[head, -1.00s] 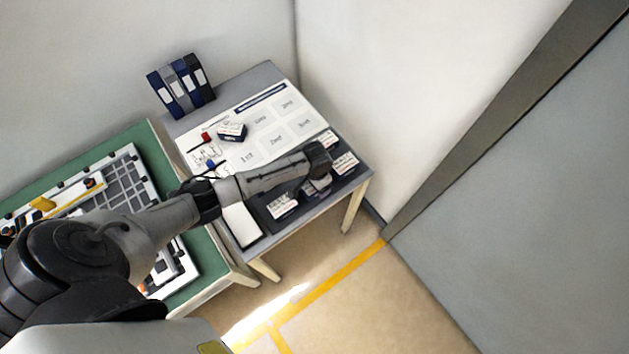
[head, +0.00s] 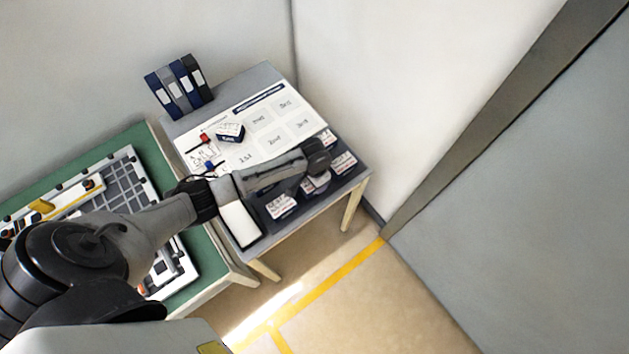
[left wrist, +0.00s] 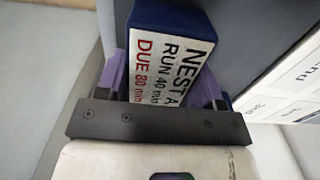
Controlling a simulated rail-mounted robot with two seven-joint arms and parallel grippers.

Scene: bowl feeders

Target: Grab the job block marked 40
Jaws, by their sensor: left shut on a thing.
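My left gripper (left wrist: 163,82) is shut on a dark blue job block with a white label (left wrist: 172,60). In the left wrist view the label reads "NEST A, RUN 40 min, DUE 80 min", and the block sits between the purplish fingers. In the head view the left gripper (head: 318,180) points down over the dark tray at the table's front right, and the wrist above it partly hides the held block. My right gripper is not in view.
Other labelled blocks lie in the dark tray: one at the left (head: 281,205), one at the right (head: 343,162). Binders (head: 180,85) stand behind. A green table (head: 210,255) adjoins at the left.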

